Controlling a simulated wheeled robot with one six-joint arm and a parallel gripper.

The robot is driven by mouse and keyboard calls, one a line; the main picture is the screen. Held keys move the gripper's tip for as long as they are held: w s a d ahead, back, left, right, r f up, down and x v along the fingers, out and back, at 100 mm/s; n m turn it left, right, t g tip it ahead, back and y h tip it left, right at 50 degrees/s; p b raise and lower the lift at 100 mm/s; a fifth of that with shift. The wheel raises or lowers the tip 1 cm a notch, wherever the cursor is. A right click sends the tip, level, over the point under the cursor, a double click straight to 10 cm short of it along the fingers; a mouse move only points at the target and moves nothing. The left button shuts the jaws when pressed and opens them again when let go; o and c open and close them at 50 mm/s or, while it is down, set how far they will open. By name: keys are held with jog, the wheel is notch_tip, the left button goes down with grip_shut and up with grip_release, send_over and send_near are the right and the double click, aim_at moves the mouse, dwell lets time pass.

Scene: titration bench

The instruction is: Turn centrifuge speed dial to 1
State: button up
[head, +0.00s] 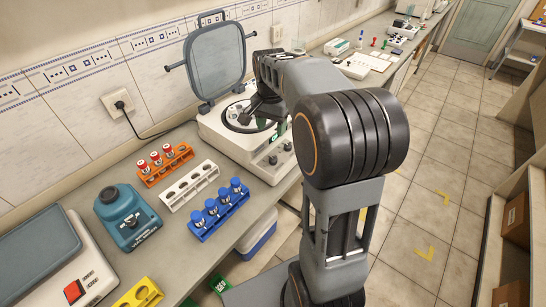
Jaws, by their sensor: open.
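The white centrifuge (222,142) stands on the bench against the wall with its grey lid (214,60) raised. Its front panel faces the aisle and carries small dark knobs, one (273,160) at the lower left and another (287,146) to its right. The markings on the knobs are too small to read, so I cannot tell which number a dial points to. My gripper (258,112) is open over the centrifuge's top, behind the front panel. My arm hides part of the centrifuge's right side, and the fingertips are hard to make out.
Orange (165,166), white (190,186) and blue (218,210) racks stand left of the centrifuge; the orange and blue ones hold capped tubes. A teal device (127,217) and a device with a red switch (74,291) are further left. The aisle floor (440,160) is clear.

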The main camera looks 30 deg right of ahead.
aim_at(273, 159)
jog(key=shift+m, duration=0.3)
jog(key=f, duration=1.4)
jog(key=shift+w+d+p, duration=0.15)
jog(key=shift+d+p, duration=0.15)
jog(key=shift+d, duration=0.05)
jog(key=shift+c, duration=0.4)
jog(key=c, duration=0.8)
jog(key=shift+c, duration=0.2)
